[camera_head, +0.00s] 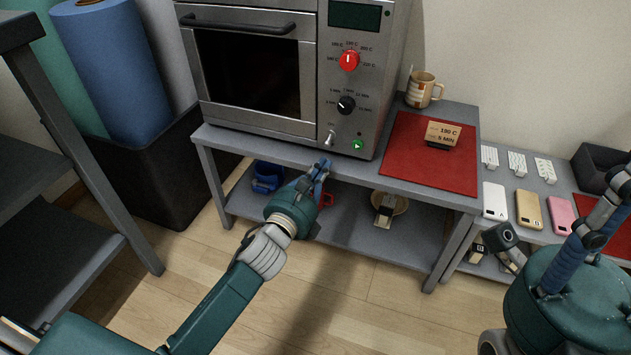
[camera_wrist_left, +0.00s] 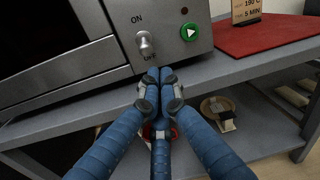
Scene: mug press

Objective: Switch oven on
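The oven (camera_head: 350,100) stands on a grey shelf unit. Its small metal toggle switch (camera_wrist_left: 146,43) sits between the ON and OFF labels, left of a green button (camera_wrist_left: 190,32); its lever tip appears angled down toward OFF. In the head view the switch (camera_head: 331,138) is low on the oven's panel. My left gripper (camera_head: 322,166) is shut and empty, its blue fingertips together (camera_wrist_left: 158,76) just below and slightly right of the switch, apparently not touching it. My right gripper (camera_head: 560,212) is at the lower right, fingers spread, away from the oven.
A red temperature knob (camera_head: 348,61) and a black timer knob (camera_head: 346,105) are above the switch. A red mat (camera_head: 420,165) with a card (camera_head: 442,134) and a mug (camera_head: 422,90) are to the right. The shelf edge (camera_head: 300,150) runs below the oven.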

